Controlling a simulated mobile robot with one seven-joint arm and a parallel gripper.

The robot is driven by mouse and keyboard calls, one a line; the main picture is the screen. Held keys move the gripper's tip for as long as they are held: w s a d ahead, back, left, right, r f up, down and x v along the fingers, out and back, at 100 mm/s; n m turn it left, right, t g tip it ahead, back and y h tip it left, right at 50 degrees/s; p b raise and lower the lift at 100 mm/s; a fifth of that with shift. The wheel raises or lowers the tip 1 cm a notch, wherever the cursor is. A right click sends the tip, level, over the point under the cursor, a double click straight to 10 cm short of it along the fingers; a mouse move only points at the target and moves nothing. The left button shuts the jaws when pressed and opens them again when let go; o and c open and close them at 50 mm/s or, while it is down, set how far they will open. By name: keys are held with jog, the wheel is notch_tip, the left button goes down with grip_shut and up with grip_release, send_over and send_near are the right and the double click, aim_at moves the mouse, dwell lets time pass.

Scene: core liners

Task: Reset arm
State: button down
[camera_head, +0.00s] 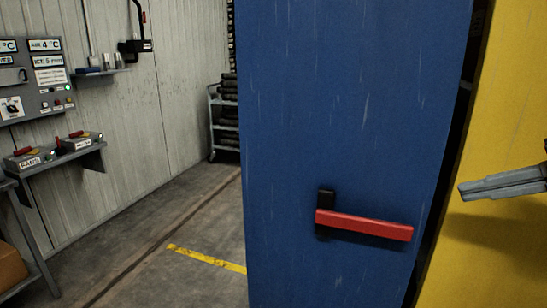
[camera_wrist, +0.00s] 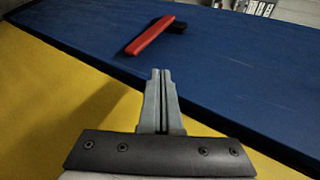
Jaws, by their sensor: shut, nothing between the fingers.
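My gripper (camera_head: 466,191) is at the right edge of the head view, shut and empty, in front of the yellow panel (camera_head: 510,130). In the wrist view my gripper (camera_wrist: 158,72) shows its two grey fingers together, pointing toward the blue door (camera_wrist: 230,85). The blue door (camera_head: 350,90) fills the middle of the head view and carries a red lever handle (camera_head: 370,225) on a black mount. The same red handle (camera_wrist: 150,36) lies beyond the fingertips in the wrist view, apart from them.
A dark gap separates the blue door from the yellow panel. At left are a control panel (camera_head: 35,80), a shelf with small boxes (camera_head: 75,155) and a cardboard box (camera_head: 10,268). A rack (camera_head: 223,120) stands at the back. The floor (camera_head: 170,225) left of the door is clear.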

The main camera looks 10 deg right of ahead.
jog(key=a+f+n+g+h+p, duration=0.2)
jog(key=a+n+p, duration=0.3)
jog(key=a, duration=0.6)
jog(key=w+a+f+n+g+h+p, duration=0.1)
jog(key=a+f+n+p, duration=0.4)
jog(key=a, duration=0.6)
jog(key=n+g+h, duration=0.1)
jog(key=h, duration=0.1)
jog(key=shift+w+h, duration=0.2)
jog(key=shift+h, duration=0.2)
jog(key=shift+d, duration=0.15)
